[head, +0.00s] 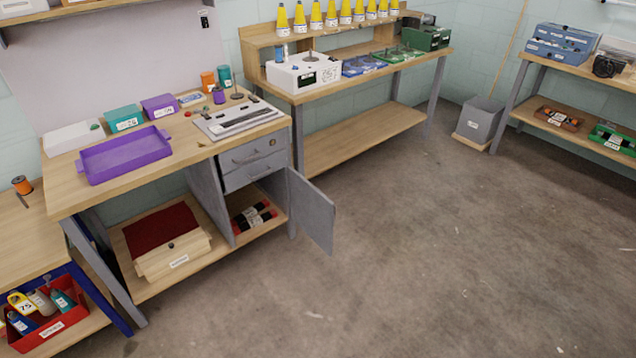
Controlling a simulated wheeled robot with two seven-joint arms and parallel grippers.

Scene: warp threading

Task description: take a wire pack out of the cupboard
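The cupboard is a grey unit under the right end of the wooden workbench. Its door (312,211) stands open, swung out to the right. Inside, on the bottom shelf, lie dark packs with red ends and white labels, which look like the wire packs (252,218). They lie side by side, partly overlapping in this view. Neither of my grippers shows in the head view.
The workbench (70,194) carries a purple tray (124,155), small boxes and a grey plate device (238,118). A beige box (174,257) stands on its lower shelf, left of the cupboard. The concrete floor (430,240) in front and right is clear.

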